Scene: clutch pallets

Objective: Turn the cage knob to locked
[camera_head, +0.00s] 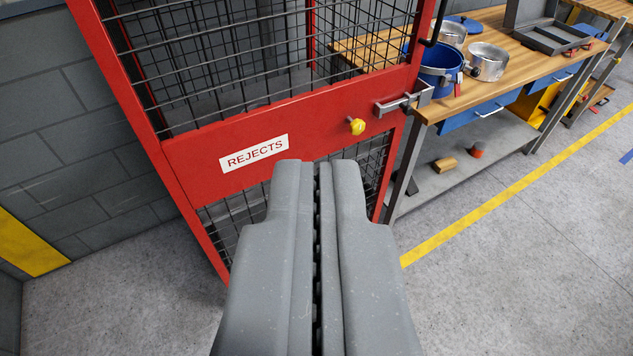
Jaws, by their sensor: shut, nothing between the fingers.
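The red cage (205,158) with dark wire mesh stands ahead, with a white REJECTS label (254,154) on its middle panel. A small yellow knob (356,126) sits on the right part of that panel. A grey metal latch handle (397,103) is just right of and above the knob. I cannot tell from this view whether the knob is at locked. My gripper (316,165) is shut and empty, pointing forward from the bottom of the view. In the picture its tips are below and left of the knob, apart from it. The gripper hides the lower middle of the cage.
A wooden workbench (490,80) with blue drawers stands right of the cage. It holds a blue bucket (440,65), metal pots (488,62) and a grey tray (550,37). A grey block wall (60,140) is at left. The floor (510,270) is clear at lower right.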

